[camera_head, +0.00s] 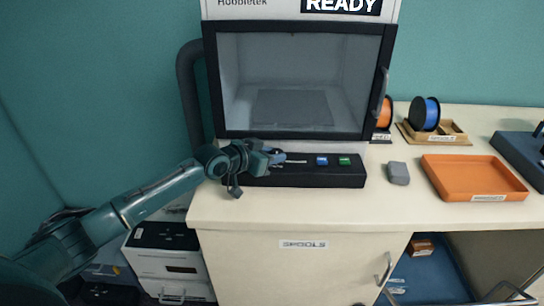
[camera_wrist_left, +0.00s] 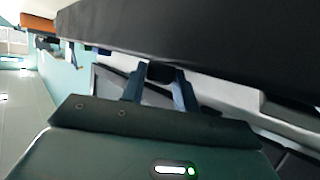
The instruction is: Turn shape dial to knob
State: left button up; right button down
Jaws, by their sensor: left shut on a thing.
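The printer (camera_head: 300,85) stands on the white cabinet with a black control panel (camera_head: 318,177) along its front. My left gripper (camera_head: 277,157) is at the left part of this panel and covers the shape dial in the head view. In the left wrist view, my left gripper's fingers (camera_wrist_left: 160,85) are shut on a small dark dial (camera_wrist_left: 160,72) on the dark panel face (camera_wrist_left: 200,30). The dial's pointer and any shape marks are hidden. My right gripper is in neither view.
A blue button (camera_head: 322,161) and a green button (camera_head: 344,161) sit right of the dial on the panel. A grey block (camera_head: 398,173), an orange tray (camera_head: 470,178) and a blue spool (camera_head: 424,113) stand to the right on the white counter (camera_head: 300,210).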

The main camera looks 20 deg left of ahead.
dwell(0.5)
pick_arm(q)
jog(key=o, duration=1)
